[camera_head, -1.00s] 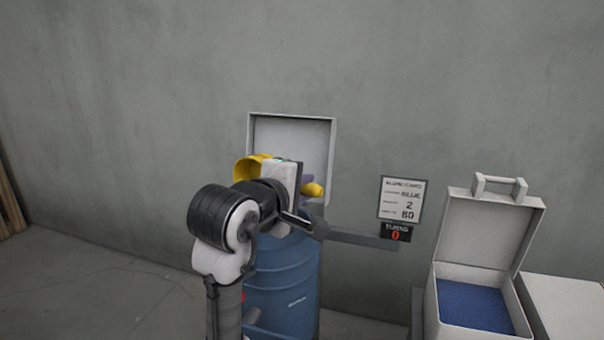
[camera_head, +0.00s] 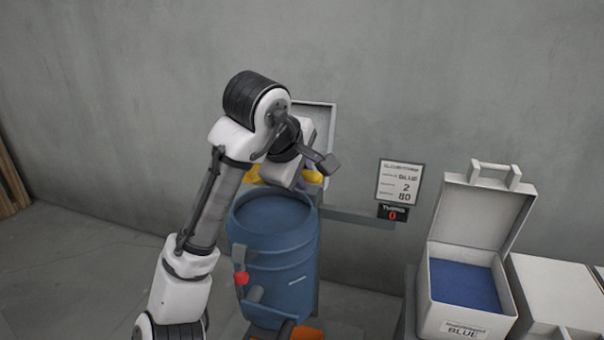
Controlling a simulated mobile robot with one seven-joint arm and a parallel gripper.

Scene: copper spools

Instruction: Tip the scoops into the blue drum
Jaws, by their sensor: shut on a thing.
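The blue drum (camera_head: 285,265) stands upright against the wall, its round top facing up; the top looks dark blue, and I cannot tell whether it holds anything. A yellow scoop (camera_head: 252,175) shows in two parts beside my wrist, just above the drum's far rim. My gripper (camera_head: 308,186) is mostly hidden behind my wrist and is shut on the scoop's handle. The scoop's bowl is largely hidden, so its contents and tilt cannot be told. An open white box (camera_head: 463,322) labelled BLUE, at the right, holds blue material (camera_head: 463,285).
A pale open lid or panel (camera_head: 318,118) stands behind my wrist. A grey bar (camera_head: 355,216) runs right from the drum. A closed white box (camera_head: 560,285) stands at far right.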

